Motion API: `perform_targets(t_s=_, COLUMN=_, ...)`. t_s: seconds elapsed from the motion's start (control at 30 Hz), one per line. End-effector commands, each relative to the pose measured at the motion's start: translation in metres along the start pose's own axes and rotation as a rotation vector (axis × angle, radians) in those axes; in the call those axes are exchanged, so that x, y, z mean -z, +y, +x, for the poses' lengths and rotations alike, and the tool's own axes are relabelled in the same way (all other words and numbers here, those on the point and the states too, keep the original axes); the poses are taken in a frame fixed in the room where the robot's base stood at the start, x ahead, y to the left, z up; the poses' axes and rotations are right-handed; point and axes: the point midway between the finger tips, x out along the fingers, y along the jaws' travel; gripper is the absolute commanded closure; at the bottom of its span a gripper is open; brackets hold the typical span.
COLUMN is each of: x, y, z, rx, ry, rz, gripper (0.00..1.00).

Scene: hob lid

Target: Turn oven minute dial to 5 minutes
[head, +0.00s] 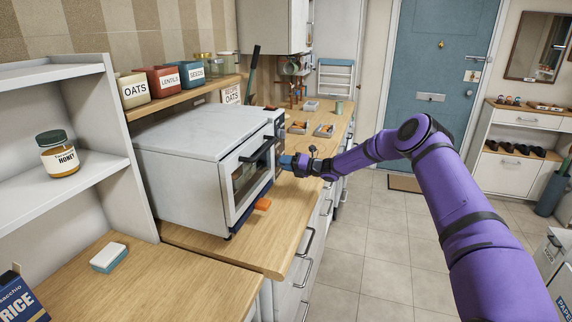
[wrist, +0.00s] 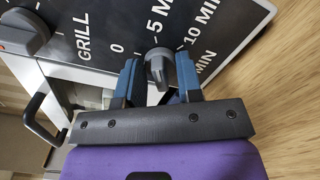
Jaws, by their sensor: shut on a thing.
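The oven (head: 185,150) is a white box on the wooden counter, its front facing right. In the wrist view its dark panel carries the grey minute dial (wrist: 158,70), with white marks 0, 5 MIN and 10 MIN around it and a further MIN mark partly hidden. My gripper (wrist: 160,74) has a blue finger on each side of the dial and is shut on it. I cannot clearly tell which mark the dial points to. In the head view my gripper (head: 287,162) is at the oven's front right, where the dial is hidden.
A second grey knob (wrist: 25,32) sits beside the GRILL label. The oven's door handle (head: 258,151) sticks out close to my gripper. An orange item (head: 263,204) lies on the counter in front of the oven. The tiled floor (head: 385,240) is clear.

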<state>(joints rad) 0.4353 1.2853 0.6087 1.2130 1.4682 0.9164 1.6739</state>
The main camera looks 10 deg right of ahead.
Motion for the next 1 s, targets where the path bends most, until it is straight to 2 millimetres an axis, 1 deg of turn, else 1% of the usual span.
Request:
perform_targets(t_s=0.43, x=0.001, y=-0.002, z=-0.001, rx=0.003, ry=0.0, rz=0.009, gripper=0.9)
perform_targets(t_s=0.47, x=0.001, y=-0.002, z=-0.001, rx=0.003, ry=0.0, rz=0.009, gripper=0.62)
perform_targets(t_s=0.8, x=0.0, y=-0.001, z=-0.003, rx=0.002, ry=0.0, rz=0.008, gripper=0.62)
perform_targets(t_s=0.93, x=-0.001, y=-0.001, z=-0.016, rx=0.002, ry=-0.001, rz=0.009, gripper=0.62)
perform_targets(t_s=1.0, x=-0.001, y=-0.001, z=-0.028, rx=0.003, ry=-0.002, rz=0.009, gripper=0.62)
